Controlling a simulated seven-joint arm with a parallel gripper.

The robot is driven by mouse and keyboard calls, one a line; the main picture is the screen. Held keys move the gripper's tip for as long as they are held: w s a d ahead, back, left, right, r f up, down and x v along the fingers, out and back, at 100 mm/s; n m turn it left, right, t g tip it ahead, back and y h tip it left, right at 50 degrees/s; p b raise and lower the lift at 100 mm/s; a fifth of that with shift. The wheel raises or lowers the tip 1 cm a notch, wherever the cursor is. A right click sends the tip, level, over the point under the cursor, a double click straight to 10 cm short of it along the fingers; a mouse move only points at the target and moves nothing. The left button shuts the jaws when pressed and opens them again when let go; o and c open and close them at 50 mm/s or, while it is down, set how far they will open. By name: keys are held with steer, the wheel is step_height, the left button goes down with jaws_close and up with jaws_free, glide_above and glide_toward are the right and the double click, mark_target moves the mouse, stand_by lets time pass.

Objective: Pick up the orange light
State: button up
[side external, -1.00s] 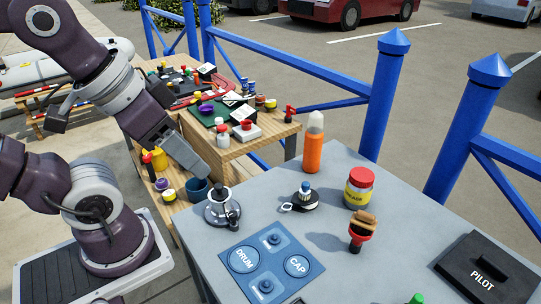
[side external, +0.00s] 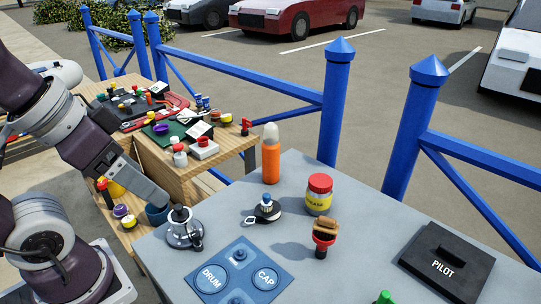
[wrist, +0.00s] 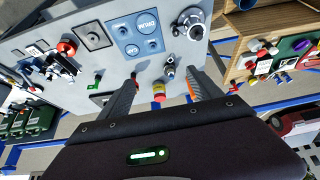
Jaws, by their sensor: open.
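The orange light (side external: 270,163) is an upright orange cylinder with a pale, translucent rounded top. It stands near the back edge of the grey table, beside the blue railing post. In the wrist view only a sliver of orange (wrist: 190,88) shows beside the right finger, mostly hidden. My gripper (side external: 163,200) is at the left in the side view, by the silver winch and apart from the light. In the wrist view my gripper (wrist: 162,80) has its two fingers spread wide with nothing held between them.
The silver winch (side external: 184,236) stands close by my gripper. A small black fitting with a ring (side external: 266,213), a red-lidded grease jar (side external: 319,197) and a brush (side external: 324,240) are around the light. The blue DRUM/CAP panel (side external: 240,272) and PILOT box (side external: 447,262) lie nearer the front.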

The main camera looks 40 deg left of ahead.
step_height(320, 180, up, 5)
steer(key=t, duration=0.8)
glide_above(267, 160)
steer(key=s, duration=0.1)
step_height(267, 160, down, 26)
steer(key=shift+s+r, duration=0.15)
steer(key=shift+r, duration=0.1)
steer(key=shift+f, duration=0.35)
steer(key=x, duration=0.4)
steer(key=a+x, duration=0.1)
steer(key=x, duration=0.2)
jaws_close()
